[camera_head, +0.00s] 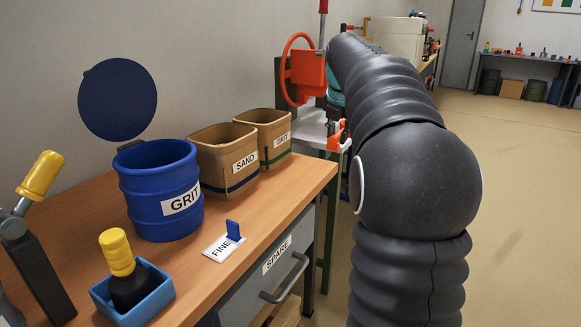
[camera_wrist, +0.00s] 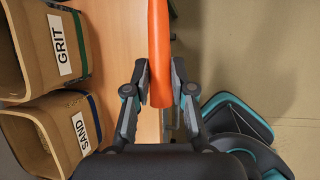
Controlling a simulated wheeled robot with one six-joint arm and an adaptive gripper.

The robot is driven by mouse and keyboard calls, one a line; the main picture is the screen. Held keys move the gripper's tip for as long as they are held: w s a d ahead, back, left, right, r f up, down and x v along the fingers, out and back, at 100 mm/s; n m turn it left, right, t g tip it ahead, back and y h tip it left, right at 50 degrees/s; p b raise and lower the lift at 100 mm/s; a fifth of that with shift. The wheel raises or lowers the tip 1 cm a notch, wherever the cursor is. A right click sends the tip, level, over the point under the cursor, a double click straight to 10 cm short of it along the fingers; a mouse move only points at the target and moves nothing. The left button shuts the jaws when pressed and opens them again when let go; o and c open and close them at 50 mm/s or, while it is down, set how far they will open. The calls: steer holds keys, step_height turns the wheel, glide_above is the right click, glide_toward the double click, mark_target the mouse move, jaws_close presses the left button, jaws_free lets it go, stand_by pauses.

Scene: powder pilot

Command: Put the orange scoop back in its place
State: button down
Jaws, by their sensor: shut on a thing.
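In the wrist view my gripper (camera_wrist: 160,82) is shut on the smooth, long orange part of the orange scoop (camera_wrist: 159,35). The held part points up and out of the top of the picture, so the scoop's far end is hidden. It is over the wooden table's right edge, right of the grit and sand containers. A white FINE label (camera_head: 217,249) with a blue upright tab lies on the table.
A blue GRIT drum (camera_head: 150,205) stands open below a round blue disc (camera_head: 117,99). Brown SAND (camera_head: 222,165) and GRIT (camera_head: 270,128) containers stand behind it. A blue box (camera_head: 155,292) holds a yellow-handled tool. A red-orange machine (camera_head: 312,72) stands beyond the table. Floor at right is clear.

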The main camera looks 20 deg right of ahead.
steer(key=w+a+f, duration=0.1)
steer(key=a+f, duration=0.1)
steer(key=a, duration=0.1)
steer(key=w+a+f, duration=0.2)
steer(key=a, duration=0.2)
steer(key=w+a+f+b, duration=0.1)
steer(key=a+f, duration=0.1)
steer(key=a, duration=0.1)
steer(key=shift+w+a+f, duration=0.3)
steer(key=shift+a+f, duration=0.05)
steer(key=shift+f, duration=2.1)
steer(key=shift+f+b, duration=0.1)
steer(key=shift+b, duration=0.2)
steer(key=c, duration=1)
jaws_free()
